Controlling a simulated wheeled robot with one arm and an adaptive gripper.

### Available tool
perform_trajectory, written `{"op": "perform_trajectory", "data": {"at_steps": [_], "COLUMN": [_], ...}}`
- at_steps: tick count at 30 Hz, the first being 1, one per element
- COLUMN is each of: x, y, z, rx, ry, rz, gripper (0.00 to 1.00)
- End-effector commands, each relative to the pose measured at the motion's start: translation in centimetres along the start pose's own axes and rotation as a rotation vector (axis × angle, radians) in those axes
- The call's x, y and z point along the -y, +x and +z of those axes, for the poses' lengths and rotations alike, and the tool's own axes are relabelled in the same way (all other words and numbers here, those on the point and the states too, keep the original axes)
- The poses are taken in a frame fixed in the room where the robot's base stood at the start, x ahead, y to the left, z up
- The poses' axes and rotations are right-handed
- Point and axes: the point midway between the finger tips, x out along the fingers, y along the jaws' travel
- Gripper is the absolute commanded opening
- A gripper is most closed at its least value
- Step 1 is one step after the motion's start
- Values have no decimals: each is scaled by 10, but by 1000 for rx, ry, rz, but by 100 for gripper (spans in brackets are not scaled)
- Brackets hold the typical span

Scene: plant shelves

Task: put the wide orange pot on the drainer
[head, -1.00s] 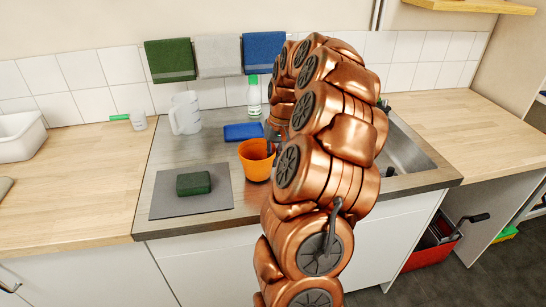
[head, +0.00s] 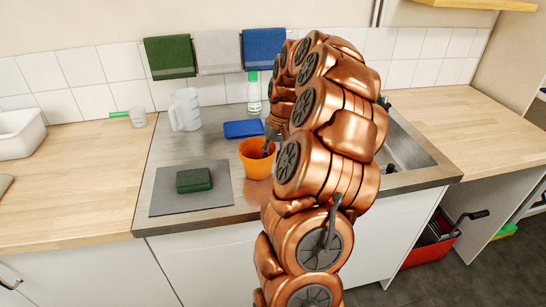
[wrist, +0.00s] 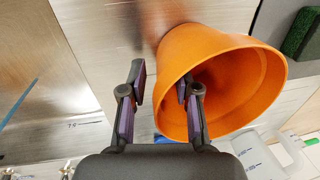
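The wide orange pot (head: 255,163) stands upright on the grey-brown counter section left of the sink. In the wrist view its open mouth (wrist: 262,84) faces the camera. My gripper (wrist: 160,93) straddles the pot's rim, with one finger outside the wall and the other inside the mouth. The fingers are apart, and a gap shows between the outer finger and the wall. In the head view my gripper (head: 268,143) is partly hidden by my arm. Nothing in view is clearly marked as the drainer; a flat grey mat (head: 165,202) lies left of the pot.
A dark green block (head: 194,180) lies on the mat. A blue block (head: 243,129), a white jug (head: 185,111) and a green-capped bottle (head: 254,95) stand behind the pot. The sink (head: 403,148) is at the right. Wooden worktop at the far left (head: 90,175) is mostly clear.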

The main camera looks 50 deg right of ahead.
Motion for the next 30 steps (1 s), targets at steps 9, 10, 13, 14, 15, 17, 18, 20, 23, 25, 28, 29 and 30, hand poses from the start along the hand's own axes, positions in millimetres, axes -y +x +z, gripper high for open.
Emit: {"op": "perform_trajectory", "data": {"at_steps": [9,10,13,14,15,17,18,20,23,25,28,29,30], "x": [0,0,0,0,0,0,0,0,0,0,1,1,1], "y": [-25,-30,-45,-49,-55,-64,-70,-77,-90,-99,-107,-110,-113], "z": [-1,-1,-1,-2,-1,-1,-2,-2,-1,-2,-1,-1,-1], "rx": [-2,-4,-3,-3,-3,-2,-4,-4,-3,-5,1,0,-1], "ry": [0,0,0,0,-1,0,1,1,0,0,-1,-1,-1], "rz": [1,1,1,2,1,1,1,1,1,1,1,1,1], "gripper": [31,31,31,31,31,31,31,31,31,31,31,31,31]}}
